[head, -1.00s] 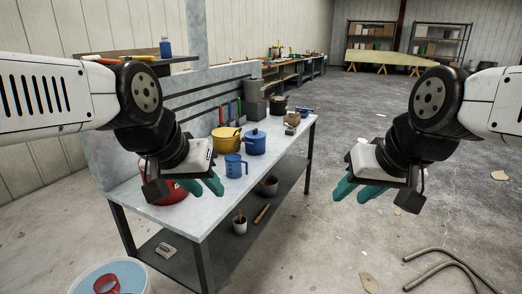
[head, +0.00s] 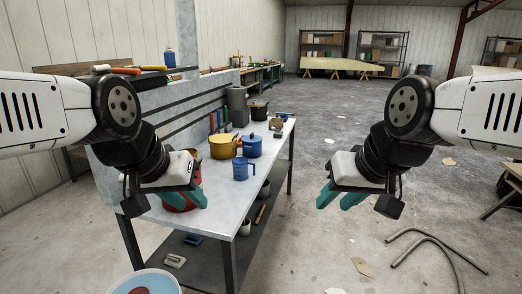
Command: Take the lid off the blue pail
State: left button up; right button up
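The blue pail (head: 252,149) stands upright on the workbench, right of a yellow pot. A blue lid (head: 252,137) with a small dark knob appears to sit on it. My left gripper (head: 190,201) is open and empty, over the near end of the bench, in front of a red container (head: 178,203) that it partly hides. My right gripper (head: 334,201) is open and empty, above the floor right of the bench. Both are well short of the pail.
The workbench (head: 217,196) carries a yellow pot (head: 222,149), a blue measuring jug (head: 241,170) nearer me than the pail, and a dark pot (head: 259,112) behind. A white tub (head: 168,276) stands at the front left. Bent pipes (head: 425,235) lie on the floor at right.

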aim_at(251, 138)
jog(key=i+l, duration=0.2)
jog(key=l, duration=0.15)
jog(key=i+l+u, duration=0.15)
jog(key=l, duration=0.25)
jog(key=i+l, duration=0.25)
jog(key=i+l+u, duration=0.15)
jog(key=l, duration=0.35)
jog(key=i+l, duration=0.2)
jog(key=l, duration=0.2)
jog(key=i+l+u, duration=0.15)
jog(key=i, duration=0.3)
jog(key=i+l+u, duration=0.1)
jog(key=i+l, duration=0.15)
jog(key=i, duration=0.2)
jog(key=i+l+u, duration=0.15)
jog(key=i+l, duration=0.15)
jog(key=i+j, duration=0.15)
jog(key=i, duration=0.35)
